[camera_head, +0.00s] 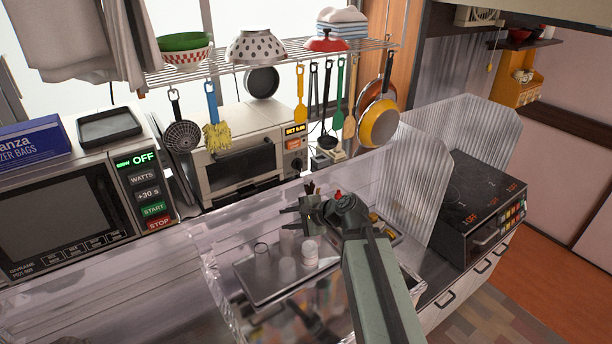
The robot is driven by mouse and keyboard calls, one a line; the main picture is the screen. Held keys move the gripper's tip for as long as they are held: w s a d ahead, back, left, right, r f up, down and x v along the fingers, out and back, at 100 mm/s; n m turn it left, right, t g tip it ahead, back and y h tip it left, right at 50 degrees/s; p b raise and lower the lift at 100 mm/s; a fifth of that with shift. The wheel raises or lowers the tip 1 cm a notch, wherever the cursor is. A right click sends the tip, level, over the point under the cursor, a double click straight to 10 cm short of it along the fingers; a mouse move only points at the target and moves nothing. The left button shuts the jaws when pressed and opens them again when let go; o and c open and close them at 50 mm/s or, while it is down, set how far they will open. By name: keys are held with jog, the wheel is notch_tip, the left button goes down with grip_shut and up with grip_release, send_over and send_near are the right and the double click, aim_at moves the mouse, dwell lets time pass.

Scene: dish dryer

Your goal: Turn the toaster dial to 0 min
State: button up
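The toaster oven (213,172) is a cream box with a dark glass door, standing behind the counter under the hanging rack. Below the display are an orange-red marking and a small dial area (295,145); the dial's pointing is too small to tell. My gripper (286,218) is in front of and below the toaster, apart from it, above the clear counter divider. Its fingers look spread, with nothing seen between them.
A wire rack (230,67) with bowls and hanging utensils is above the toaster; a brush and strainer hang before its left side. A microwave (60,215) stands left. Clear panels (465,130) and a stove (470,205) are right. A tray (262,290) with glasses lies below my gripper.

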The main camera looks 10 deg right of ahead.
jog(key=w+d+r+m+t+b, duration=0.1)
jog(key=w+d+r+m+t, duration=0.25)
jog(key=m, duration=0.25)
jog(key=m+t+h+b, duration=0.15)
jog(key=m+t, duration=0.35)
jog(key=m, duration=0.6)
send_near(302, 163)
jog(key=shift+y, duration=0.25)
jog(key=x, duration=0.8)
jog(key=shift+w+f, duration=0.15)
jog(key=shift+w, duration=0.15)
grip_shut()
